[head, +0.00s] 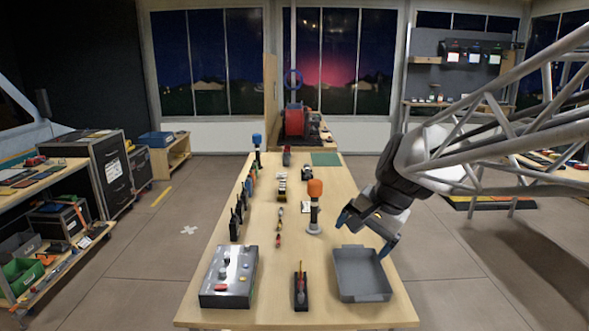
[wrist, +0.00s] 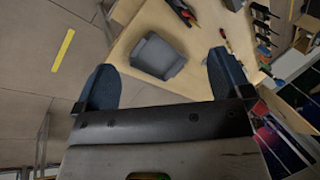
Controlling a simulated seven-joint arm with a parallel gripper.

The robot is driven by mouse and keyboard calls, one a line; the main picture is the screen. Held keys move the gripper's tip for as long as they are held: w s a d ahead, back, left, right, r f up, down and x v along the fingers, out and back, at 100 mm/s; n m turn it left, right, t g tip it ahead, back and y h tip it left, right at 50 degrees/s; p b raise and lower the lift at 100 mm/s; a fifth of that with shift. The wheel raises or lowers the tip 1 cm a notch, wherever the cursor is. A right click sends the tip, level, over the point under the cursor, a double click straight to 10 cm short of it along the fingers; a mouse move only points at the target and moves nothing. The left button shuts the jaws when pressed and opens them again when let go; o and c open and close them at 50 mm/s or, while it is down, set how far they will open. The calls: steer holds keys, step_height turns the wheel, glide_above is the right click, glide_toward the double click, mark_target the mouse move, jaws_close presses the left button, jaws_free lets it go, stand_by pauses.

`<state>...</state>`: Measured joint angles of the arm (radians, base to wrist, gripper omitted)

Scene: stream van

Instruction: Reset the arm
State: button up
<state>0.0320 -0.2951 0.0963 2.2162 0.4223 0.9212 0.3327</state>
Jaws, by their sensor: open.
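My gripper (head: 364,236) is over the right side of the wooden table, just behind and above a grey tray (head: 344,264). Its two blue fingers are spread apart with nothing between them. In the wrist view the open fingers of my gripper (wrist: 163,84) frame the tray (wrist: 157,56), which sits apart from them on the table near its edge. The tray looks empty. My arm reaches in from the right.
The wooden table (head: 205,318) carries an orange-topped microphone (head: 315,188) left of my gripper, a grey control box (head: 230,278) at front left, and a dark holder with a red-handled tool (head: 301,290). Several radios stand along the left edge.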

steer(key=s+d+f+n+h, duration=0.2)
steer(key=s+f+n, duration=0.1)
steer(key=s, duration=0.7)
steer(key=s+d+f+n+h, duration=0.2)
steer(key=s+f+n, duration=0.1)
steer(key=s, duration=0.8)
steer(key=shift+s+d+n, duration=0.2)
steer(key=shift+d+n, duration=0.1)
steer(key=shift+c, duration=0.3)
stand_by(0.5)
